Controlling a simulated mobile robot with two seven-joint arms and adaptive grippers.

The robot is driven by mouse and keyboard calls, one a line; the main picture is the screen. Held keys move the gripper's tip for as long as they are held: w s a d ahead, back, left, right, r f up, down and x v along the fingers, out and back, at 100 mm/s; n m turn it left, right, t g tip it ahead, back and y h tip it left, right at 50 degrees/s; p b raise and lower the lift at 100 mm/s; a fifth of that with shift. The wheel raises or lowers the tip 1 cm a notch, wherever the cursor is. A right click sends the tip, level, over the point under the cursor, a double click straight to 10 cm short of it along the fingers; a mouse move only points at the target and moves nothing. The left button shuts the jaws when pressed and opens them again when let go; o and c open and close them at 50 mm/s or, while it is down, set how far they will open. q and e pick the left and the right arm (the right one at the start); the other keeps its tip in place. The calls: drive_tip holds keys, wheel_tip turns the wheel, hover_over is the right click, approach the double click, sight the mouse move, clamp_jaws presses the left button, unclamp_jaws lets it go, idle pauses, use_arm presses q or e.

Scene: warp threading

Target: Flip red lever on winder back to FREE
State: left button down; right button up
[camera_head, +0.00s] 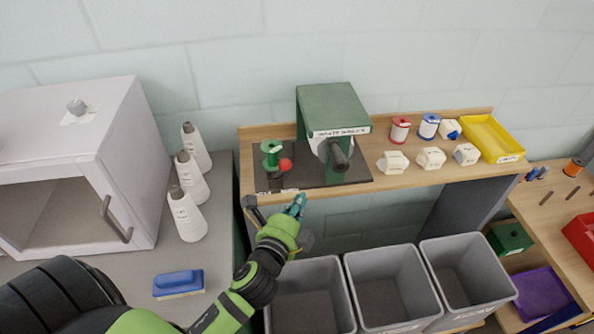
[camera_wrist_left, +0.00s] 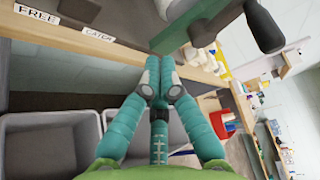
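The winder (camera_head: 333,108) is a green box with a dark crank handle (camera_head: 339,158), on a dark base plate on the wooden shelf. A round red knob (camera_head: 285,164), which looks like the lever's end, stands left of it beside a green spool (camera_head: 271,152). In the left wrist view, a FREE label (camera_wrist_left: 36,13) and a second label (camera_wrist_left: 98,34) lie along the plate's front edge; I cannot clearly see the red lever there. My left gripper (camera_head: 298,206) is in front of the shelf edge, below the knob. Its teal fingertips (camera_wrist_left: 160,80) meet, with nothing visible between them. My right gripper is out of view.
Grey bins (camera_head: 388,285) stand below the shelf. Red and blue thread spools (camera_head: 401,129), white blocks (camera_head: 393,162) and a yellow tray (camera_head: 492,138) sit on the shelf to the right.

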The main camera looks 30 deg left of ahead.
sight(280, 172)
use_arm(q)
drive_tip(key=w, duration=0.3)
drive_tip(key=w+a+f+p, duration=0.1)
drive_tip(key=w, duration=0.6)
drive_tip(key=shift+a+f+p, duration=0.15)
drive_tip(key=shift+a+p, duration=0.05)
drive_tip(key=shift+p, duration=0.2)
drive_tip(key=a+p, duration=0.1)
drive_tip(key=s+a+r+p, duration=0.1)
drive_tip(key=a, duration=0.1)
drive_tip(key=shift+s, duration=0.2)
drive_tip(key=shift+s+a, duration=0.25)
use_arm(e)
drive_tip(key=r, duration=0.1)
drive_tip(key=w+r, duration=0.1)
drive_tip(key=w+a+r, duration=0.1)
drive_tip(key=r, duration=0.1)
use_arm(q)
drive_tip(key=shift+w, duration=0.15)
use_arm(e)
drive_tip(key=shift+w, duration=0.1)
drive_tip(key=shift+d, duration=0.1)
use_arm(q)
drive_tip(key=shift+a+n+b, duration=0.1)
drive_tip(key=shift+n+b, duration=0.2)
drive_tip(key=shift+b, duration=0.15)
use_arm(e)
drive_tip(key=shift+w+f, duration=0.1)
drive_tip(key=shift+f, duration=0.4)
